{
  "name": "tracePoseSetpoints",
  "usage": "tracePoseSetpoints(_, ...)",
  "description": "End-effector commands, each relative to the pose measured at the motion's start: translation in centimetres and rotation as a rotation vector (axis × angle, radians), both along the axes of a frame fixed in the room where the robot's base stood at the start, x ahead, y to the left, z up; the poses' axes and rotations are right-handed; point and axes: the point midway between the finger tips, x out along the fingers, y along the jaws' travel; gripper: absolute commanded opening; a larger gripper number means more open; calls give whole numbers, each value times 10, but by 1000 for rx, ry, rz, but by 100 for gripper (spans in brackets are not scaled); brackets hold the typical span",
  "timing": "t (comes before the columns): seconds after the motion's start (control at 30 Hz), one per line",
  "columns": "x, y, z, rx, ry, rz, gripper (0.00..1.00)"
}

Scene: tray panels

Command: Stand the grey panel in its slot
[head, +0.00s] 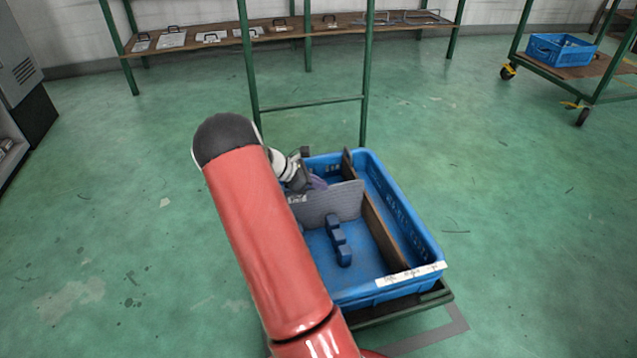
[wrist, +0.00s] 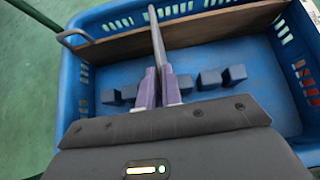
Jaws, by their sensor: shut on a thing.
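The grey panel (head: 335,203) is upright over the blue crate (head: 425,232), across its length. My gripper (head: 314,184) is shut on its upper part, at the end away from the wooden divider. In the wrist view the panel (wrist: 158,42) shows edge-on between the purple fingers of my gripper (wrist: 160,88). A row of dark blue slotted blocks (head: 338,240) stands on the crate floor. In the wrist view, blocks (wrist: 209,79) show on both sides of the panel. The panel's lower edge is partly hidden, so I cannot tell whether it is inside a slot.
A wooden divider (head: 382,232) runs along the crate, with a narrow compartment on its far side. The crate rests on a green-framed cart (head: 366,110) with tall posts. A shelf (head: 225,40) with several handled items stands behind. Another cart with a blue crate (head: 560,50) is at right.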

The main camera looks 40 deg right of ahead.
Motion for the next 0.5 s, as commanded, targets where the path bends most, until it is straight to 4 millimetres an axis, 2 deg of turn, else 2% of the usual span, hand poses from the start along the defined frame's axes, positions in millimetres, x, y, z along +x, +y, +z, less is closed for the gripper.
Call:
tracePoseSetpoints(0.07, 0, 0, 0, 0, 0, 0, 0)
tracePoseSetpoints(0.1, 0, 0, 0, 0, 0, 0, 11)
tracePoseSetpoints(0.27, 0, 0, 0, 0, 0, 0, 32)
tracePoseSetpoints(0.5, 0, 0, 0, 0, 0, 0, 32)
